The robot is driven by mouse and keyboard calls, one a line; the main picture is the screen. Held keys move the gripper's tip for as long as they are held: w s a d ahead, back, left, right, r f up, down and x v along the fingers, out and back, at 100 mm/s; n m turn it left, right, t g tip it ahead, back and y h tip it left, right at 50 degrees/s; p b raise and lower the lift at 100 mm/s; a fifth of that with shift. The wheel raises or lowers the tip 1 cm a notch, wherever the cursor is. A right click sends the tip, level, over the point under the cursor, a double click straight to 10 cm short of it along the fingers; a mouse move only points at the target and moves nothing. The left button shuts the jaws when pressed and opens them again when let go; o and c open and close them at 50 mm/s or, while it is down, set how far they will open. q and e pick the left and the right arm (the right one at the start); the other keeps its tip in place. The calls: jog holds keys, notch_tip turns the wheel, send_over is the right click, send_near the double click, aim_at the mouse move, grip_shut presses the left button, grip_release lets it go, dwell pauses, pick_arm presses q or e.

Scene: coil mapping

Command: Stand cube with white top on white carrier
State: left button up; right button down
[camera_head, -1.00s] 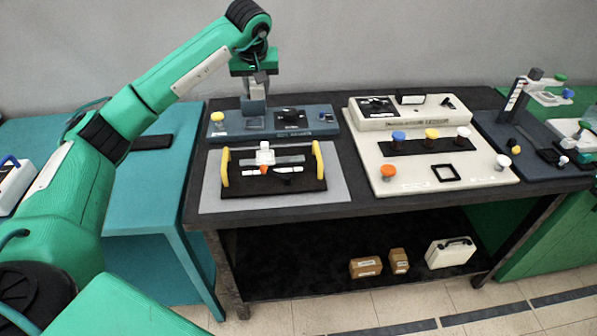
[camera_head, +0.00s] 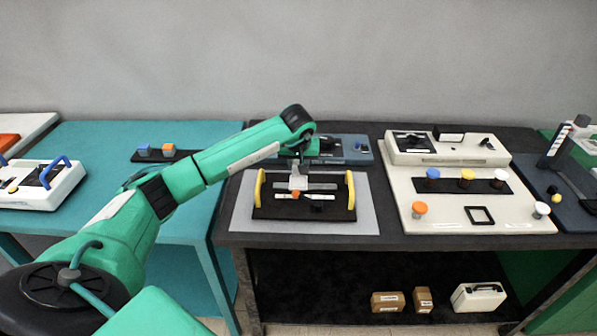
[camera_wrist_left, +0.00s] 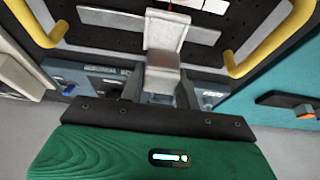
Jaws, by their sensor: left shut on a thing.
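My left gripper (camera_wrist_left: 160,92) is shut on a small cube (camera_wrist_left: 162,76), which looks grey-brown in the wrist view. Its top colour is hard to make out. The white carrier (camera_wrist_left: 166,32) lies just beyond the cube in that view, and they overlap there. I cannot tell whether they touch. In the head view the white carrier (camera_head: 298,183) stands on a black tray with two yellow handles (camera_head: 350,190), and my left gripper (camera_head: 298,165) is right above or behind it. The held cube is mostly hidden there. My right gripper is not in view.
The tray sits on a grey mat (camera_head: 245,215). A blue-grey board (camera_head: 350,150) lies behind it, partly hidden by my arm. A cream board (camera_head: 440,215) with several coloured-top pieces is to the right. A teal table (camera_head: 95,135) is on the left.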

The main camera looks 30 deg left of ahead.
aim_at(298, 173)
pick_arm(q)
notch_tip(298, 173, down, 4)
jog(key=shift+r+p, duration=0.2)
jog(key=shift+p, duration=0.1)
jog(key=shift+f, duration=0.2)
jog(key=shift+s+f+b, duration=0.1)
jog(key=shift+f+b, duration=0.2)
jog(key=shift+b, duration=0.15)
jog(key=o, duration=0.9)
jog(key=shift+s+d+f, duration=0.1)
jog(key=shift+f, duration=0.1)
jog(key=shift+r+p, duration=0.3)
jog(key=shift+p, duration=0.1)
jog(key=shift+r, duration=0.3)
jog(key=shift+o, duration=0.4)
jog(key=b+v, duration=0.1)
jog(key=v, duration=0.9)
jog(key=shift+r, duration=0.3)
jog(key=shift+s+d+r, duration=0.1)
jog(key=shift+d+r, duration=0.05)
jog(key=shift+r, duration=0.45)
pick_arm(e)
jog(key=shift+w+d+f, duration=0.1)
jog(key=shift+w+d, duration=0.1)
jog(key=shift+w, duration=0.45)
